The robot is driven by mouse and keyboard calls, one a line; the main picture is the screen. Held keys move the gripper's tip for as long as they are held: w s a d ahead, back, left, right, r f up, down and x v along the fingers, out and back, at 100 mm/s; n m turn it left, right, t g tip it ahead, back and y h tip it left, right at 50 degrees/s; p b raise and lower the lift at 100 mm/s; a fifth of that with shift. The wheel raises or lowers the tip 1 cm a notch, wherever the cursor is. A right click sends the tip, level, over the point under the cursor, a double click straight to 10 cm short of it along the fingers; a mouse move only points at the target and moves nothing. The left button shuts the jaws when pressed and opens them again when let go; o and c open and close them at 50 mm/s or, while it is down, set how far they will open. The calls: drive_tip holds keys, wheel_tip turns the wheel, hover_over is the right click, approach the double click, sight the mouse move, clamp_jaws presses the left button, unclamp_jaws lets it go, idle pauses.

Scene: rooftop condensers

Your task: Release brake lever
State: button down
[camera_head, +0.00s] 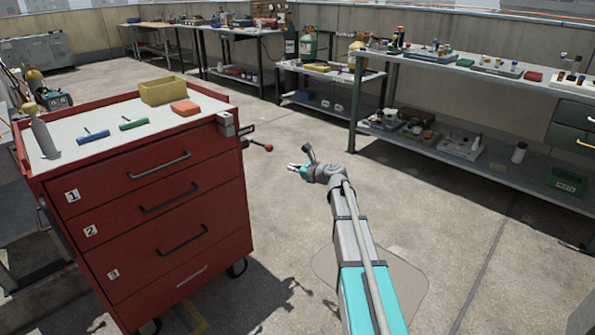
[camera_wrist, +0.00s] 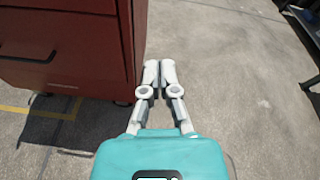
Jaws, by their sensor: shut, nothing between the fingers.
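A brake lever (camera_head: 259,146) with a red knob sticks out from a grey bracket on the right side of the red tool cart (camera_head: 215,192). A second short dark handle shows just above it on the same bracket. My gripper (camera_head: 292,168) is shut and empty. In the head view it is a little right of and below the red knob, apart from it. In the wrist view my gripper (camera_wrist: 159,65) has its fingers together over concrete floor, beside the cart's corner (camera_wrist: 100,50). The lever does not show in the wrist view.
On the cart top are a yellow bin (camera_head: 163,91), an orange block (camera_head: 186,108), blue and green tools and a grey bottle (camera_head: 43,135). Shelved benches (camera_head: 470,80) stand at the right and back. The concrete floor (camera_head: 310,125) between cart and benches is clear.

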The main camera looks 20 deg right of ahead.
drive_tip(key=w+a+r+p, duration=0.2)
drive_tip(key=w+a, duration=0.2)
drive_tip(key=w, duration=0.2)
drive_tip(key=shift+a+r+p, duration=0.15)
drive_tip(key=shift+a+p, duration=0.15)
drive_tip(key=shift+d+r, duration=0.1)
idle(0.7)
drive_tip(key=shift+a+r+g+h+p, duration=0.25)
drive_tip(key=shift+g+p, duration=0.25)
drive_tip(key=shift+p, duration=0.7)
